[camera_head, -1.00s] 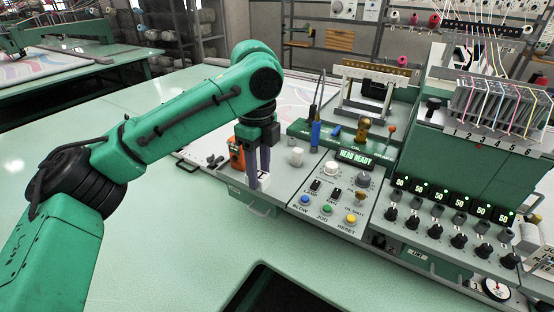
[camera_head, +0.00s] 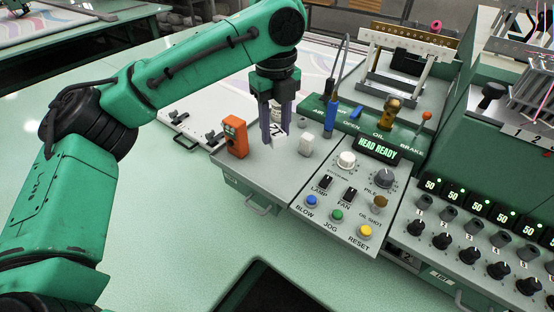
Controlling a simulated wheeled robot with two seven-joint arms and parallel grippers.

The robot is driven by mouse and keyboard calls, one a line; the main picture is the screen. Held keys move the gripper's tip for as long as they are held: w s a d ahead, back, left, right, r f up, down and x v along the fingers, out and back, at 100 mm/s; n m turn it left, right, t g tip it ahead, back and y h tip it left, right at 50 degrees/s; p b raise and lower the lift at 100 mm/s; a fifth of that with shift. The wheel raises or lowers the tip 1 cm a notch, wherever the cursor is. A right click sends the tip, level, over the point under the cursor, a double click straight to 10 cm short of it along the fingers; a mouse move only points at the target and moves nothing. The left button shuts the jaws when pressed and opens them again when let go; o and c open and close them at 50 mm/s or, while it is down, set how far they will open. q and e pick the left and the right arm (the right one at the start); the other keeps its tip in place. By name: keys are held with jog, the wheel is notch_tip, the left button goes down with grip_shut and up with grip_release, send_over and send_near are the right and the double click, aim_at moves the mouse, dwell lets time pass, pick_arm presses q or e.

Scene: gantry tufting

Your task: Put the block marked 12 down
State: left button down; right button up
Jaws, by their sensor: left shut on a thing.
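The block marked 12 (camera_head: 281,132) is a small white block, tilted in the picture, with dark figures on its face. My left gripper (camera_head: 274,137) comes down from above and is shut on the block, one purple-grey finger on its near left side. The block is over the grey top of the left console section (camera_head: 258,172); I cannot tell whether its bottom touches that top. My right gripper is not in view.
The control panel with knobs (camera_head: 346,160) and coloured buttons (camera_head: 338,215) lies to the right. Bare grey top is in front.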

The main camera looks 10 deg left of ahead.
aim_at(276, 142)
pick_arm(q)
jog(key=f, duration=0.2)
jog(key=w+f, duration=0.1)
jog(key=f, duration=0.2)
jog(key=shift+a, duration=0.1)
notch_tip(276, 142, down, 4)
jog(key=shift+f+p, duration=0.2)
jog(key=shift+p, duration=0.3)
jog(key=shift+f, duration=0.5)
jog(key=shift+c, duration=2.2)
grip_release()
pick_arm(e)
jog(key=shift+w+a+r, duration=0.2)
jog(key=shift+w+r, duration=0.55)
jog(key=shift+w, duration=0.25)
pick_arm(q)
notch_tip(276, 142, up, 12)
jog(key=shift+f+b, duration=0.1)
jog(key=shift+b, duration=0.85)
jog(key=shift+r, duration=0.25)
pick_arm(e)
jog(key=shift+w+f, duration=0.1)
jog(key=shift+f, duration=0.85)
